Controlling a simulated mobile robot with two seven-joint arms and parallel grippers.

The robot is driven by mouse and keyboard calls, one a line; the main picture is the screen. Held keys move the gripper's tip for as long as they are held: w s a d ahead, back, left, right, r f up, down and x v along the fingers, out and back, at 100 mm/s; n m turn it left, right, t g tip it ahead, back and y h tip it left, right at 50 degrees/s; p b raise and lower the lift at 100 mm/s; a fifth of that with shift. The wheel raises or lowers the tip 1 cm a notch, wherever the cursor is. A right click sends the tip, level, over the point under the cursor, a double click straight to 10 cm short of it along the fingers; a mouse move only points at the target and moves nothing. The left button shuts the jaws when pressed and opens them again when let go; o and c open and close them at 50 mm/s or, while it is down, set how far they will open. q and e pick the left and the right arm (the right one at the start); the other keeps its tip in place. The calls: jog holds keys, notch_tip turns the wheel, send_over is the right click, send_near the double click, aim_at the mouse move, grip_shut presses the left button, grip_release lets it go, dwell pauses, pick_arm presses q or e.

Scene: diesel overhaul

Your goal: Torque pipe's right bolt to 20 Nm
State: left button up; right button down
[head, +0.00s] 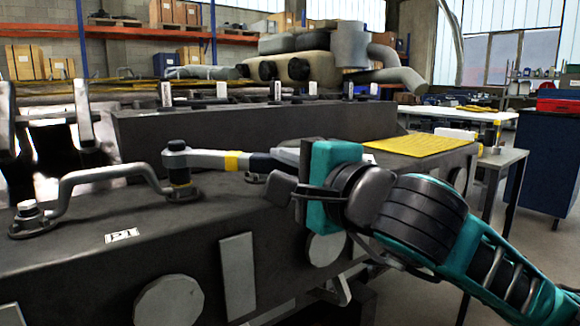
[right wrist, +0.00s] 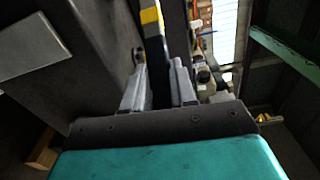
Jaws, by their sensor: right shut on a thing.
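The pipe (head: 100,175) is a grey bent tube on top of the dark engine block, with a flange and bolt at each end. Its left bolt (head: 28,208) is uncovered. At the right end, the torque wrench's head (head: 176,158) sits over the right bolt, whose top is hidden. The torque wrench (head: 232,161), with a yellow band, runs right from there, roughly level. My right gripper (head: 280,172) is shut on its handle; in the right wrist view the wrench (right wrist: 152,30) passes between the fingers (right wrist: 158,80). My left gripper is not in view.
The engine block (head: 75,270) fills the front, with a P1 label (head: 122,236) below the pipe. A yellow mat (head: 425,144) lies behind my right wrist. A raised block with several upright fittings (head: 222,92) stands behind the wrench. A blue cabinet (head: 545,165) stands at the far right.

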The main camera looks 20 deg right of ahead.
jog(key=shift+s+a+r, duration=0.15)
jog(key=shift+s+a, duration=0.1)
